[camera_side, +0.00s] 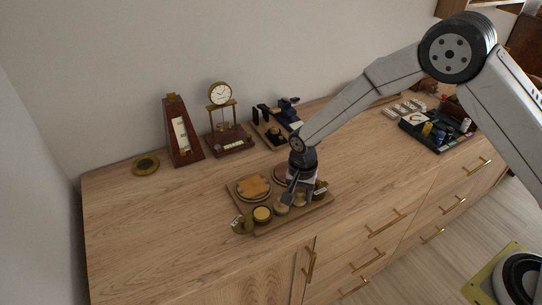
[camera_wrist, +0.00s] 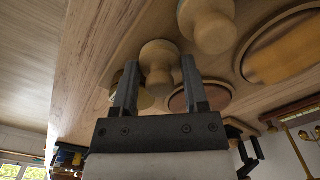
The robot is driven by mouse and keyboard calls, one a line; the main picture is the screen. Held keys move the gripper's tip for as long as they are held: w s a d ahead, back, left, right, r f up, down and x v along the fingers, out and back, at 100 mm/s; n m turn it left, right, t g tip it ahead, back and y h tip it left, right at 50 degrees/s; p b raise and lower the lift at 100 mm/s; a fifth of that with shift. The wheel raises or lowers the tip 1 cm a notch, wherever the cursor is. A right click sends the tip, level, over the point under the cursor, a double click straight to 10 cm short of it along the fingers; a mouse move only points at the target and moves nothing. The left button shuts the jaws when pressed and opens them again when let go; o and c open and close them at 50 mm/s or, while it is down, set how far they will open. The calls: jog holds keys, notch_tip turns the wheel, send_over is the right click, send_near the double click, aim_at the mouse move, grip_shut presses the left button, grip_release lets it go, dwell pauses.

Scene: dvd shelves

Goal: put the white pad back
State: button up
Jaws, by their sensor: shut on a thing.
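A wooden tray (camera_side: 232,190) near the front of the cabinet top holds round discs and a row of small knobbed pads. My gripper (camera_side: 289,198) is over the front right of this tray, pointing down. In the wrist view my gripper (camera_wrist: 159,64) is shut on a pale wooden knobbed pad (camera_wrist: 158,62), with one finger on each side. I cannot tell its pad colour or whether it touches the tray. Another pale wooden knob (camera_wrist: 210,25) stands beside it. A yellow-topped pad (camera_side: 262,213) sits at the tray's front left.
An orange-topped disc (camera_side: 253,187) lies on the tray. A brass piece (camera_side: 241,225) is at its front left corner. Behind are a metronome (camera_side: 182,132), a clock (camera_side: 225,117) and a dark blue device (camera_side: 286,108). A black tray (camera_side: 437,132) is at right.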

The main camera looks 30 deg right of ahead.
aim_at(300, 190)
jog(key=shift+f, duration=0.15)
jog(key=o, duration=1.1)
notch_tip(300, 190, up, 12)
jog(key=shift+r, duration=0.15)
jog(key=shift+d, duration=0.1)
dwell(0.4)
jog(key=s+d+n+t, duration=0.1)
jog(key=s+d+n, duration=0.2)
jog(key=s, duration=0.3)
jog(key=s+d+r+n, duration=0.1)
jog(key=s+d+n, duration=0.2)
jog(key=s+d, duration=0.3)
jog(key=s+d+r+n+t, duration=0.1)
jog(key=s+d+n, duration=0.2)
jog(key=s+d, duration=0.2)
jog(key=shift+s+d+t, duration=0.1)
jog(key=shift+s+t, duration=0.2)
jog(key=shift+s, duration=0.25)
